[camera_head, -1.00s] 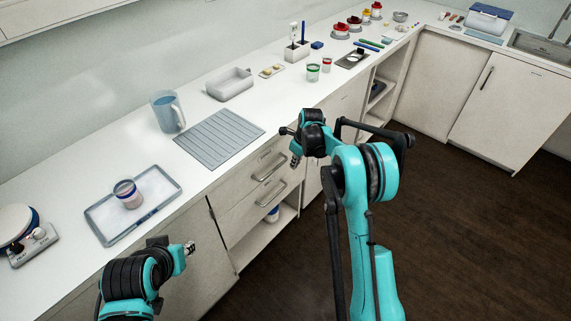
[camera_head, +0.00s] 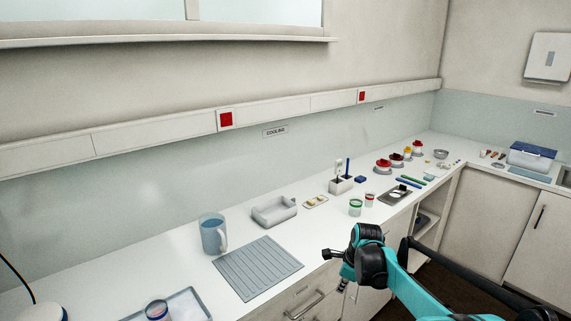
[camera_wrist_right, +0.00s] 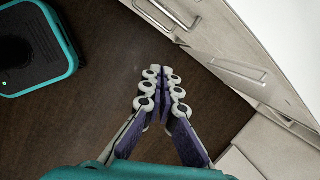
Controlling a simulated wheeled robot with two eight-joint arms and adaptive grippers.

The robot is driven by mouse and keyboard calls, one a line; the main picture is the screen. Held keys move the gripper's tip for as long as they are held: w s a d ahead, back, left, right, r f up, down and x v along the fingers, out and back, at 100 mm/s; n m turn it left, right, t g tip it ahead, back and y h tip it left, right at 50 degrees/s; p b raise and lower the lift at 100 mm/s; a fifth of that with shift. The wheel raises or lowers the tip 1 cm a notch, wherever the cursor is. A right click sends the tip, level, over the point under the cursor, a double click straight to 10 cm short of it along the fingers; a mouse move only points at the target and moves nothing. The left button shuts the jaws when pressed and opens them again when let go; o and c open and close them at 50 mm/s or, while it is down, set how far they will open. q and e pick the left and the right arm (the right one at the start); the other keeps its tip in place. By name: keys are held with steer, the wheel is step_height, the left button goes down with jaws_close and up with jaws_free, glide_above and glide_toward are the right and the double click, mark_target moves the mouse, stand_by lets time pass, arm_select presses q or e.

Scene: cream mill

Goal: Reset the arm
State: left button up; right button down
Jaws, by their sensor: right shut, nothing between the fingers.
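My right arm comes in from the lower right in the head view, and its gripper (camera_head: 343,285) hangs by the counter's front edge, pointing down. In the right wrist view my right gripper (camera_wrist_right: 161,88) has its fingers together, with nothing between them, above the dark floor. My left gripper and arm are not in the head view now.
The white counter (camera_head: 190,265) holds a ribbed grey mat (camera_head: 258,268), a blue jug (camera_head: 213,234), a grey tray (camera_head: 188,305), a grey bin (camera_head: 274,211) and small cups (camera_head: 355,207). Drawers with handles (camera_wrist_right: 236,70) are close beside my right gripper.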

steer(key=s+r+n+t, duration=0.1)
steer(key=s+r+n, duration=0.3)
steer(key=s+n, duration=0.3)
steer(key=s+r+n+t, duration=0.1)
steer(key=s+r+n, duration=0.4)
steer(key=s, duration=0.5)
steer(key=s+f+n+t+h, duration=0.1)
steer(key=s+f+n, duration=0.3)
steer(key=s+n, duration=0.7)
steer(key=s+t, duration=0.1)
steer(key=s, duration=0.1)
steer(key=shift+s+a+n, duration=0.3)
steer(key=shift+a, duration=0.1)
